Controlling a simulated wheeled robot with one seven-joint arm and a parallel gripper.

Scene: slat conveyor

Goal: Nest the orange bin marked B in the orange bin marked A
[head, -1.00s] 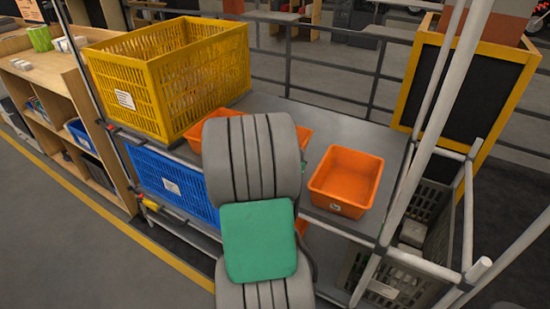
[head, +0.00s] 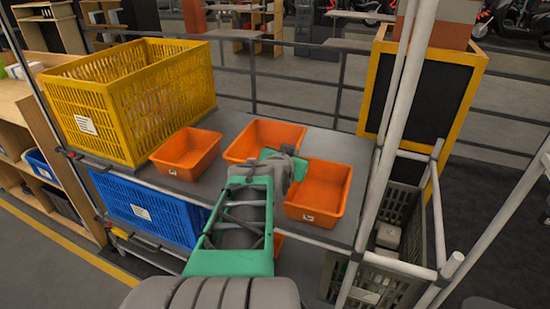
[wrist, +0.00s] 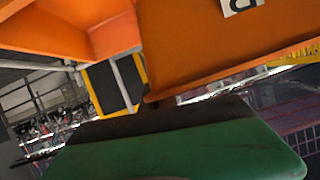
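Three orange bins stand on the grey top in the head view: a left bin (head: 186,150), a middle bin (head: 262,134) and a right bin (head: 321,185). The left and right bins have small white labels too small to read; the middle bin's front is hidden by my arm. My gripper (head: 278,160) is at the front of the middle bin, beside the right bin's left wall. Its fingertips are partly hidden. In the wrist view, one orange bin wall (wrist: 215,50) with a cut-off lettered label fills the upper right, and another orange bin (wrist: 70,30) shows at upper left.
A yellow crate (head: 140,100) stands left on the grey top (head: 330,145). A blue crate (head: 150,207) is on the level below, with some orange beside my arm. White posts (head: 385,150) and a dark crate (head: 398,215) stand at right. A rail runs behind.

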